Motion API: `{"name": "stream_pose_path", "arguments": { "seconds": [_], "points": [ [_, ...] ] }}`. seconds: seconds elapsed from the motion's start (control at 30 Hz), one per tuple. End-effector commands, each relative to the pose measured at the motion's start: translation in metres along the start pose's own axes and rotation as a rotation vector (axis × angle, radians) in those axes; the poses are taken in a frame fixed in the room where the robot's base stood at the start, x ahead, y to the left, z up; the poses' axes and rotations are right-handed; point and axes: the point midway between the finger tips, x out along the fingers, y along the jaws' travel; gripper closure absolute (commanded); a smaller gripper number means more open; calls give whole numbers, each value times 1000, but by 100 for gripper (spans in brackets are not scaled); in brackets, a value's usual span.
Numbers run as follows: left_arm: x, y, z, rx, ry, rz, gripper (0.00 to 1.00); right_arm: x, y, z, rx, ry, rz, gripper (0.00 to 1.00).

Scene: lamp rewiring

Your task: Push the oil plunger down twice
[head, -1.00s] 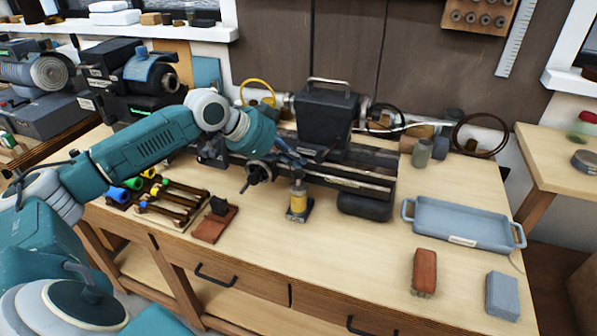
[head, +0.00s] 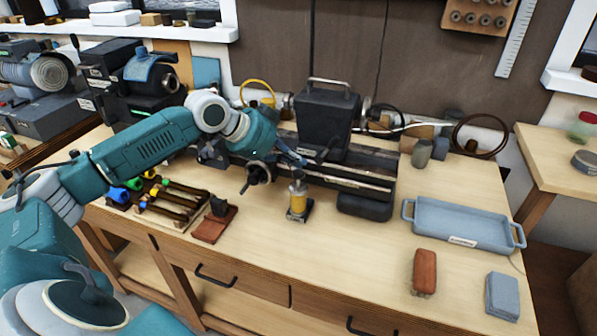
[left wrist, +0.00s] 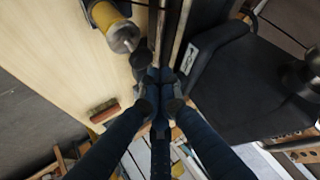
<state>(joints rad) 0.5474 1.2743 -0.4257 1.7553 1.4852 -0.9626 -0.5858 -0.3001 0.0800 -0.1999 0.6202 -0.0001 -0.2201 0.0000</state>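The oil plunger is a small yellow cylinder (head: 298,204) with a grey metal top, standing upright on a dark base on the workbench. In the left wrist view its yellow body (left wrist: 104,14) and metal top (left wrist: 123,37) show at the upper left. My left gripper (head: 301,160) is just above and behind the metal top in the head view, with a small gap seeming to lie between them. In the left wrist view its fingers (left wrist: 159,92) come together, with nothing visible held between them. My right gripper is not in view.
A dark lathe-like machine (head: 372,182) stands right behind the plunger. A brown block (head: 214,226) and a tool rack (head: 166,208) lie to the left. A blue-grey tray (head: 462,242), a brush (head: 424,272) and a grey block (head: 502,296) lie right. The bench front is clear.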

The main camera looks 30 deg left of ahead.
Motion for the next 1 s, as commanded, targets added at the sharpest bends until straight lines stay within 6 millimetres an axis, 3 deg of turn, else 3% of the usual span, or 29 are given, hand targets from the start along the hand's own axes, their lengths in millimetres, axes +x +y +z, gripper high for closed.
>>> {"name": "stream_pose_path", "arguments": {
  "seconds": [1.0],
  "points": [
    [8,3,8,0,0,0,100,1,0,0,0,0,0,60]
  ]
}}
